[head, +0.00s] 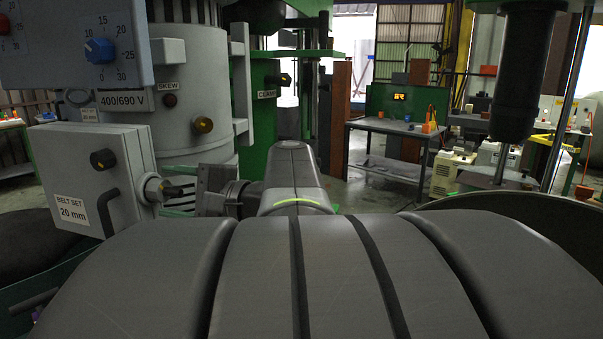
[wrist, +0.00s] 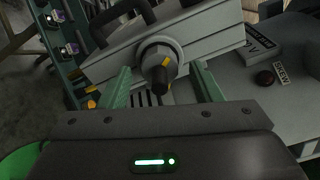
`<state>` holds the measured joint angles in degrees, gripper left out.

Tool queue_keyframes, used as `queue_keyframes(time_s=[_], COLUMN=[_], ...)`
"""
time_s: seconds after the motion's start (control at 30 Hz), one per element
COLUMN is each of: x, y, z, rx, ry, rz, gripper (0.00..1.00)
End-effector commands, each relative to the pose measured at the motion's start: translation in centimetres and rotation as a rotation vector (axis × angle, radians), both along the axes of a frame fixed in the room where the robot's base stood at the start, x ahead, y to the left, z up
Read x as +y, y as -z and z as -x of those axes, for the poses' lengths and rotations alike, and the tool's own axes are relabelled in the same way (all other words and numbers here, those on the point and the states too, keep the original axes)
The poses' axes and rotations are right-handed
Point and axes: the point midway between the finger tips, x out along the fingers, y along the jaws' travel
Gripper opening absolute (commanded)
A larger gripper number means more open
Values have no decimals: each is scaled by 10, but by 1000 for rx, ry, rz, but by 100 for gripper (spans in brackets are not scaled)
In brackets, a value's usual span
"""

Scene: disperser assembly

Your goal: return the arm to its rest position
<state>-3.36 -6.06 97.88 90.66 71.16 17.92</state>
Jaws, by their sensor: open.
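My arm (head: 292,180) reaches forward and left in the head view. My gripper (wrist: 160,68) is open; its two green fingers stand apart in the wrist view. Between them shows a round grey knob (wrist: 150,52) with a yellow mark and a black tip. The fingers look apart from it on both sides; the exact depth is unclear. The knob is on the side of a grey box labelled "BELT SET 20 mm" (head: 90,170), at the left of the head view. My gripper's fingers are hard to make out there.
A large grey machine body (head: 190,95) with a dial panel (head: 85,45) stands behind the box. A green column (head: 262,120) stands behind my arm. A workbench (head: 390,128) stands farther back, with open floor before it. A dark cylinder (head: 525,70) hangs at right.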

Motion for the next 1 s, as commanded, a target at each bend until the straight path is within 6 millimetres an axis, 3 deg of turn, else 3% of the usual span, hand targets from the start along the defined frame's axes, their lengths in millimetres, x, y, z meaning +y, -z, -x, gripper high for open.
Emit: queue_keyframes(time_s=[1.0], x=[-97], y=[1], z=[26], rx=[0], ry=[5], rz=[1], gripper=[58])
